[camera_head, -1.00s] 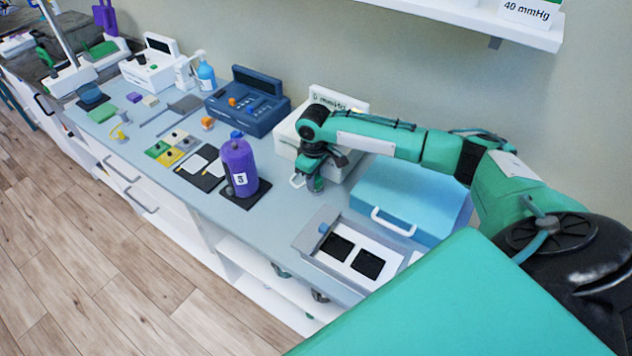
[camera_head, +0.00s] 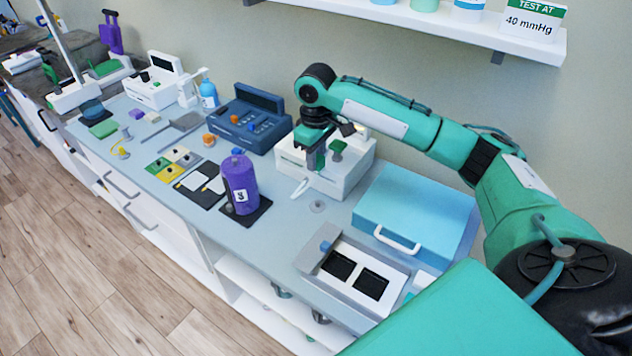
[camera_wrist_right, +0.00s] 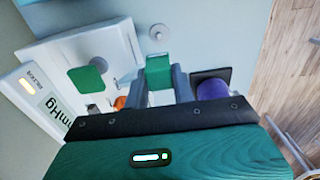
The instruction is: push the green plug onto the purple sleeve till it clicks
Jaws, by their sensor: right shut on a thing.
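The green plug (camera_wrist_right: 158,70) is a small green block between the two grey fingers of my right gripper (camera_wrist_right: 160,86) in the wrist view. The right gripper (camera_head: 315,160) is shut on it and holds it raised in front of the white gauge box in the head view. The purple sleeve (camera_head: 240,187) is an upright purple roll with a white number label, standing on a black pad. It lies left of and nearer than the gripper, clearly apart from it. In the wrist view the sleeve (camera_wrist_right: 212,90) is partly hidden by the gripper body. My left gripper is not in view.
The white gauge box (camera_head: 352,178) with another green part (camera_head: 337,148) stands right behind the gripper. A grey disc (camera_head: 317,206) lies on the counter in front. A blue case (camera_head: 415,212) is at right, a dark blue console (camera_head: 248,122) at back left.

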